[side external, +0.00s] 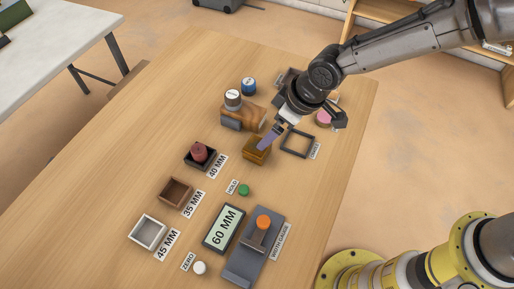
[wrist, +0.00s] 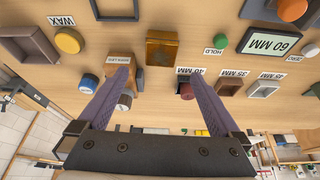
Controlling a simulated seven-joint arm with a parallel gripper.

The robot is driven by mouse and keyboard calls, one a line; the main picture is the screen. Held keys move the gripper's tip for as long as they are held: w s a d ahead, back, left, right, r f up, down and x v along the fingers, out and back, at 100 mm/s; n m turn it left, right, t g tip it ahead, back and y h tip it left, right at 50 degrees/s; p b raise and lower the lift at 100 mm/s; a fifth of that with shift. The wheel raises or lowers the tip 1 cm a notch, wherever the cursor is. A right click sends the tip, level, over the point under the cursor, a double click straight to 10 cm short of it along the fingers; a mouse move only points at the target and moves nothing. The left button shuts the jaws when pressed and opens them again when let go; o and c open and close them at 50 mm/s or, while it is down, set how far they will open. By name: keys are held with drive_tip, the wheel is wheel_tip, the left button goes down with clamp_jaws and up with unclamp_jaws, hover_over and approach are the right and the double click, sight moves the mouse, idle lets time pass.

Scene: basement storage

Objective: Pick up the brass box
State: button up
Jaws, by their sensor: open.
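The brass box (side external: 257,151) is a small golden-brown box on the wooden table, near the middle. In the wrist view it (wrist: 161,48) lies beyond the fingertips, roughly between them sideways. My gripper (side external: 267,138) has purple fingers and reaches down from the upper right, close above the box in the side view. In the wrist view my gripper (wrist: 156,76) is open, with its fingers wide apart and nothing between them. The side view partly overlaps finger and box, so I cannot tell whether they touch.
A wooden block (side external: 252,116) with a white-topped cylinder (side external: 232,99) stands behind the box. A dark square frame (side external: 297,143) lies to its right. A red cylinder (side external: 199,152) sits in the 40 MM tray at left. A width gauge (side external: 250,260) stands in front.

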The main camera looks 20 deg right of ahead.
sight(257, 150)
drive_tip(key=x, duration=1.1)
drive_tip(key=shift+a, duration=0.1)
drive_tip(key=shift+r, duration=0.1)
drive_tip(key=c, duration=1.5)
